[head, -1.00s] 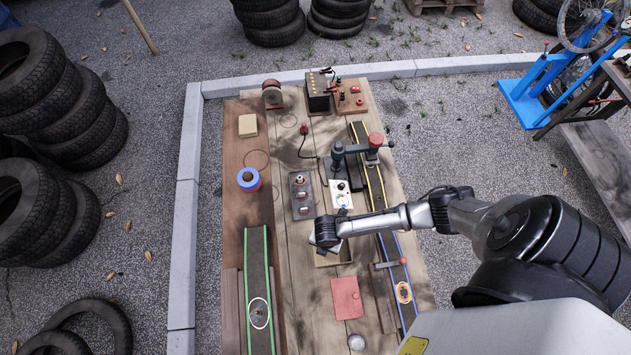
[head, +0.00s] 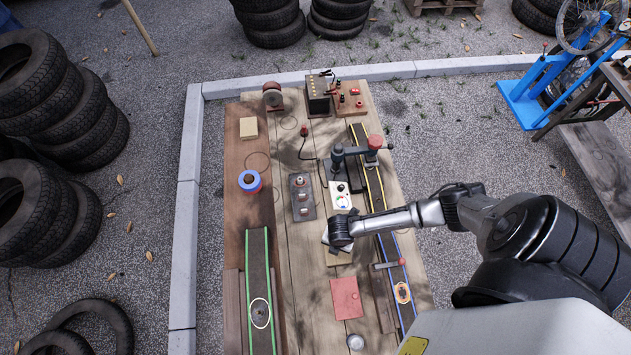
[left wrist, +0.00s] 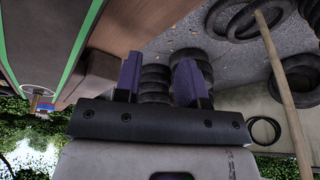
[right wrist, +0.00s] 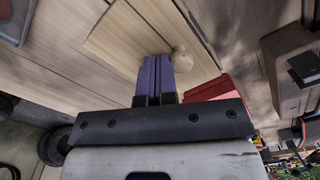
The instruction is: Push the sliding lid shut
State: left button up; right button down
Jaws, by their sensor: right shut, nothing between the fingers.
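A pale wooden sliding lid (right wrist: 125,35) with a small round knob (right wrist: 181,60) fills the middle of the right wrist view. In the head view its tan box (head: 338,258) sits on the bench, partly hidden under my right wrist. My right gripper (right wrist: 158,60) is shut and empty, with its purple fingertips over the lid, just left of the knob in the right wrist view. I cannot tell whether they touch. My left gripper (left wrist: 158,80) is open and empty, away from the box. The left arm is not in the head view.
A red plate (head: 346,298) lies in front of the box. A grey switch panel (head: 302,197) and a white dial panel (head: 341,196) stand behind it. A blue-edged track (head: 390,250) with a red-knobbed lever is to the right, a green-edged track (head: 258,285) to the left.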

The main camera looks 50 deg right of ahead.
jog(key=shift+s+d, duration=0.15)
pick_arm(q)
jog(key=shift+d+r, duration=0.1)
jog(key=shift+d, duration=0.1)
pick_arm(e)
jog(key=shift+w+a, duration=0.2)
jog(key=shift+w, duration=0.05)
jog(key=shift+w+a, duration=0.2)
jog(key=shift+a, duration=0.1)
pick_arm(q)
jog(key=shift+a+r, duration=0.1)
jog(key=shift+r, duration=0.05)
pick_arm(e)
jog(key=shift+r, duration=0.15)
